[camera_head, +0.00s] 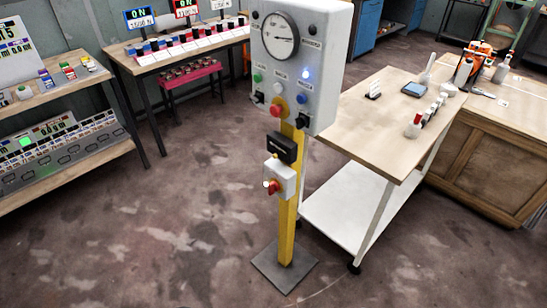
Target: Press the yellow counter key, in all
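I cannot clearly pick out a yellow counter key. A grey console (62,147) with a row of pale keys and a green button (25,141) sits on the lower shelf at the left. Above it, a white display panel (18,48) stands near small multicoloured blocks (68,70), some with yellowish parts too small to make out. A grey control box (318,88) with a dial gauge (281,36) stands on a yellow post (287,220) in the centre. A red knob (276,110) sits on its front. Neither of my grippers is in view.
A wooden-topped trolley (375,135) with bottles and a small device stands right of the post. A wooden cabinet (480,160) is at the far right. A bench (135,65) with lit displays is behind. The floor (160,220) at front left is clear.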

